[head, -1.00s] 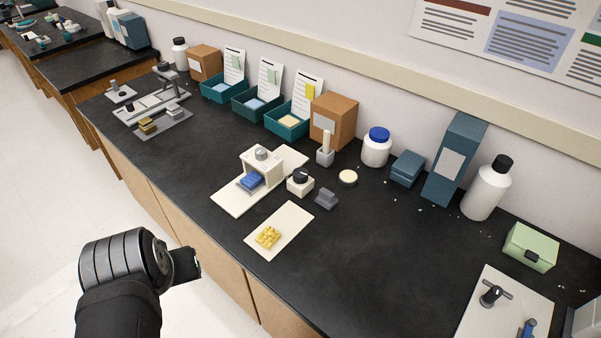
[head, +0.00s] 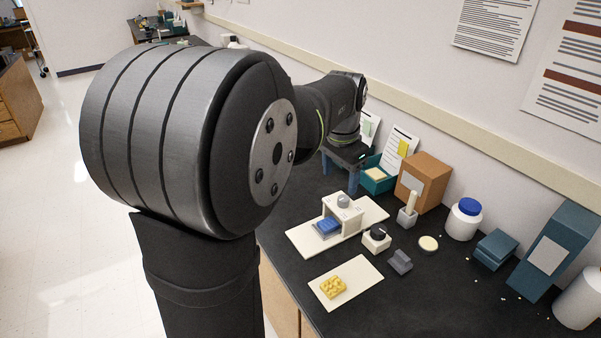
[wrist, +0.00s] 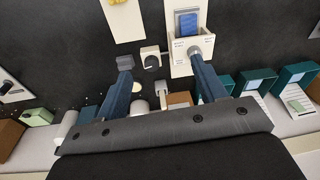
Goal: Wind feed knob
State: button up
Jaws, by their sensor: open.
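A white bridge-shaped stand (head: 357,219) has a grey knob (head: 343,200) on top and a blue block (head: 327,226) under it. Beside it stands a small cream box (head: 374,244) with a black knob (head: 378,231). I cannot tell which knob is the feed knob. My gripper (head: 340,178) is open and empty, its two blue fingers hanging behind the stand in the head view. In the wrist view the black knob (wrist: 152,62) shows between the fingertips (wrist: 160,59). The right finger's tip overlaps the grey knob (wrist: 193,50), partly hiding it.
A cream plate with a yellow textured piece (head: 334,287) lies in front. A grey block (head: 400,261), a cream disc (head: 428,243) and a holder (head: 407,217) stand to the right. A brown box (head: 425,180) and teal bins (head: 375,178) stand behind.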

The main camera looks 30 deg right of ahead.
aim_at(380, 228)
jog(key=s+d+f+m+y, duration=0.15)
jog(key=d+f+m, duration=0.35)
jog(key=d, duration=1)
jog(key=shift+n+g, duration=0.4)
jog(key=f, duration=1.2)
jog(key=s+f, duration=0.1)
jog(key=f, duration=0.5)
jog(key=shift+d+f, duration=0.1)
jog(key=shift+f, duration=0.2)
jog(key=c, duration=1)
jog(key=shift+o, duration=0.2)
